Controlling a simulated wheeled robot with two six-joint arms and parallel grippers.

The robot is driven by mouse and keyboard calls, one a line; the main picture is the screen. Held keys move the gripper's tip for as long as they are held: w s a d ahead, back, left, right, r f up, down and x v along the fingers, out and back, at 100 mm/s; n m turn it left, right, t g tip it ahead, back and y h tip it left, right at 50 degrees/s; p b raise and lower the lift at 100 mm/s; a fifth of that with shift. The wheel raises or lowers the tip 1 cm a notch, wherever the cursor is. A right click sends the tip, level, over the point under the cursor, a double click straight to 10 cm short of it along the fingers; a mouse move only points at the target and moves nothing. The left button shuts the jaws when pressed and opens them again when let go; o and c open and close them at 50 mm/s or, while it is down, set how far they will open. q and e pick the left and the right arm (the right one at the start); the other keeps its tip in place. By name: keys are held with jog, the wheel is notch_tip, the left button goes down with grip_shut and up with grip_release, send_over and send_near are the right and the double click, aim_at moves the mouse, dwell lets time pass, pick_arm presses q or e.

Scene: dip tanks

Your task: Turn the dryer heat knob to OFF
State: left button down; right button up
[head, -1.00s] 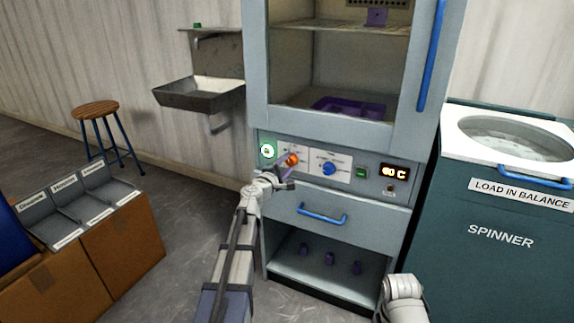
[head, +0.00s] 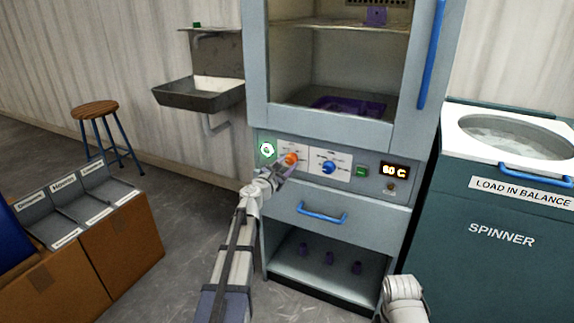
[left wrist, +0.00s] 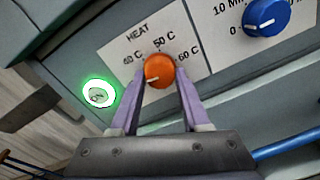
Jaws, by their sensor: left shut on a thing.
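The orange heat knob (head: 291,159) is on the dryer's control panel. In the left wrist view the knob (left wrist: 159,70) sits under the word HEAT, with 40 C, 50 C and 60 C marked around it. Its white mark points to the lower left, away from those three labels. No OFF label can be read; the left finger covers part of the panel there. My left gripper (left wrist: 160,88) is shut on the knob, one finger on each side; it also shows in the head view (head: 284,170). My right gripper is not in view.
A blue knob (head: 328,168) is just right of the heat knob. A lit green-ringed button (head: 267,150) is on its left. A lit display (head: 393,171) sits further right. A blue drawer handle (head: 322,215) is below. The spinner (head: 500,238) stands at right.

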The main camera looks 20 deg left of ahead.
pick_arm(q)
jog(key=shift+n, duration=0.9)
jog(key=shift+c, duration=1.9)
grip_release()
jog(key=shift+s, duration=0.1)
jog(key=s, duration=0.7)
jog(key=shift+s+a, duration=0.2)
jog(key=shift+s, duration=0.15)
